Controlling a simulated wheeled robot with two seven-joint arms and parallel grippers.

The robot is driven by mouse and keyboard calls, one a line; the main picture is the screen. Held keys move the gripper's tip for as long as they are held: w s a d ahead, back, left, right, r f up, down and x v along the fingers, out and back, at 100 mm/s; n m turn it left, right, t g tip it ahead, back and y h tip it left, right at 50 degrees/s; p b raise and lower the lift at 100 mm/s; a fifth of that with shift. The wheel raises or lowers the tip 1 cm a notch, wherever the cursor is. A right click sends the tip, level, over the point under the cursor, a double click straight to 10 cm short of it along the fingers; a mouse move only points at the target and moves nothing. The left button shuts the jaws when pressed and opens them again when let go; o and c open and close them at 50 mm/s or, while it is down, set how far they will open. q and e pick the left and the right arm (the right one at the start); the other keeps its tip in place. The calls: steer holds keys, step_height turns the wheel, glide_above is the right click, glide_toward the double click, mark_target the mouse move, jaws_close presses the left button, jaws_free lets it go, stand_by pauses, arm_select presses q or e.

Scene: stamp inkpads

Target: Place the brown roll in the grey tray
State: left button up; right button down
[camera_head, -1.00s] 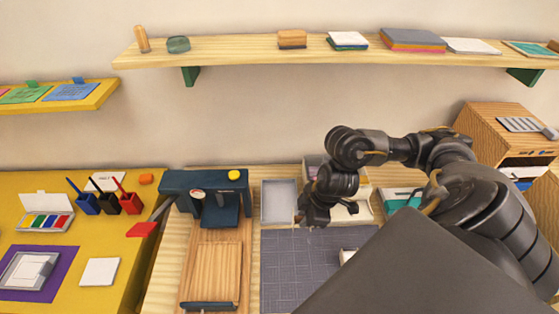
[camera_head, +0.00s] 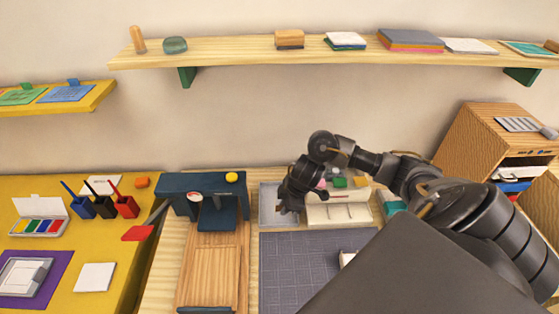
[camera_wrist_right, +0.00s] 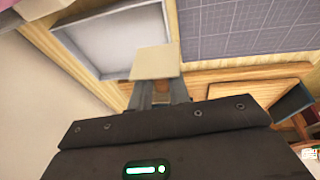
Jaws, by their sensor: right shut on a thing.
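The grey tray (camera_head: 268,191) lies behind the dark mat, right of the navy press, in the head view. My right gripper (camera_head: 288,207) is over the tray's right side, pointing down. In the right wrist view the gripper (camera_wrist_right: 158,92) is shut on a pale tan thing (camera_wrist_right: 156,62) with a squarish outline. I take it for the brown roll, though its round shape does not show. It overlaps the near edge of the tray (camera_wrist_right: 115,42) in that view. The fingers hide part of it, and the head view does not show it clearly. My left gripper is not in view.
The navy press (camera_head: 203,185) with a wooden board stands left of the tray. A cream box (camera_head: 338,213) with several coloured blocks behind it stands to the right. The dark gridded mat (camera_head: 300,265) in front is mostly clear. A shelf (camera_head: 240,50) runs above.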

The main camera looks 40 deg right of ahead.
steer(key=shift+w+d+f, duration=0.15)
steer(key=shift+w+f, duration=1.1)
steer(key=shift+f, duration=0.25)
steer(key=shift+s+d+x, duration=0.1)
steer(key=shift+s+x, duration=0.05)
steer(key=shift+x, duration=0.7)
steer(key=shift+s+d+x, duration=0.1)
steer(key=shift+d+x, duration=0.05)
steer(key=shift+x, duration=0.7)
steer(key=shift+f, duration=0.25)
steer(key=c, duration=1.3)
jaws_free()
steer(key=shift+r, duration=0.2)
steer(key=p+v, duration=0.1)
steer(key=v, duration=0.9)
steer(key=shift+s+d+r, duration=0.1)
steer(key=shift+d+r, duration=0.1)
steer(key=shift+r, duration=0.1)
steer(key=shift+s+r, duration=0.25)
steer(key=shift+r, duration=0.3)
